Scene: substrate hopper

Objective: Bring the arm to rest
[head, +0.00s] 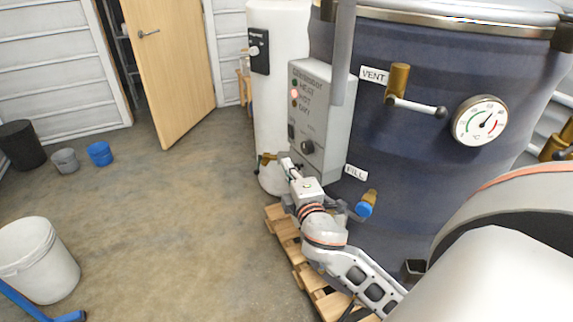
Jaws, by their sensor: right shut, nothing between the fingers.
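My right arm comes in from the lower right and reaches up and left in front of the dark blue drum (420,150). My right gripper (288,165) is at its far end, shut and empty. It is just below the grey control box (322,110) and close to a small brass valve (267,158) on the white cylinder (282,90). I cannot tell whether it touches the valve. My left gripper is not in view.
The drum has a VENT valve (397,82), a dial gauge (480,121) and a blue-capped FILL fitting (366,207). A wooden pallet (283,232) lies under it. A white bucket (38,262) stands at left. The floor between is clear, before an open wooden door (170,70).

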